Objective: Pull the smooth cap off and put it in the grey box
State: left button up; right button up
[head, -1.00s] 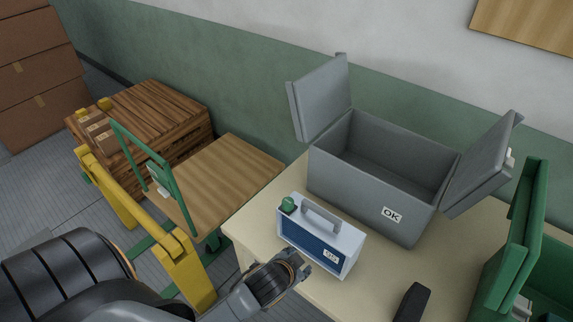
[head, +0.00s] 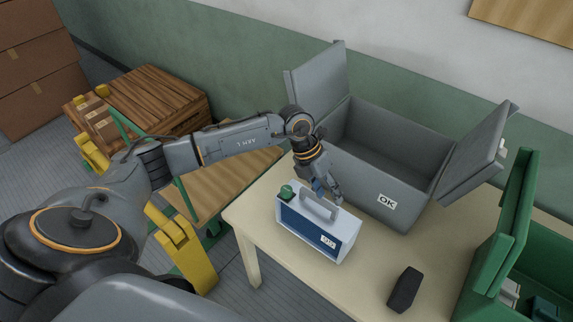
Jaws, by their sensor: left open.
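A white and blue case (head: 318,238) with a grey handle stands upright on the table. A green cap (head: 286,192) sits on its top at the left end; its surface is too small to tell smooth from ridged. The grey box (head: 376,192), labelled OK, stands behind the case with both lids open; the inside that shows is empty. My left gripper (head: 328,198) is open and points down behind the case's handle, right of the cap and in front of the grey box. Its fingertips are partly hard to make out. My right gripper is not in view.
A black block (head: 405,289) lies on the table (head: 310,288) at the front right. A green box (head: 511,235) with its lid raised stands at the right, holding some parts. A cart (head: 215,192) and a wooden crate (head: 160,95) stand at the left.

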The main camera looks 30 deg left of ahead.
aim_at(287, 189)
pick_arm(q)
jog(key=a+y, duration=0.1)
jog(key=a, duration=0.3)
jog(key=a+r+y, duration=0.1)
jog(key=a+y, duration=0.1)
jog(key=a, duration=0.2)
jog(key=a+g+y, duration=0.1)
jog(key=a+y, duration=0.1)
jog(key=a, duration=0.2)
jog(key=shift+a+r+n, duration=0.2)
jog(key=shift+r+n, duration=0.05)
jog(key=shift+n, duration=0.05)
jog(key=shift+a, duration=0.15)
notch_tip(287, 189, down, 9)
jog(key=b, duration=0.6)
jog(key=shift+c, duration=0.2)
grip_shut()
jog(key=shift+r, duration=0.1)
jog(key=shift+r, duration=0.1)
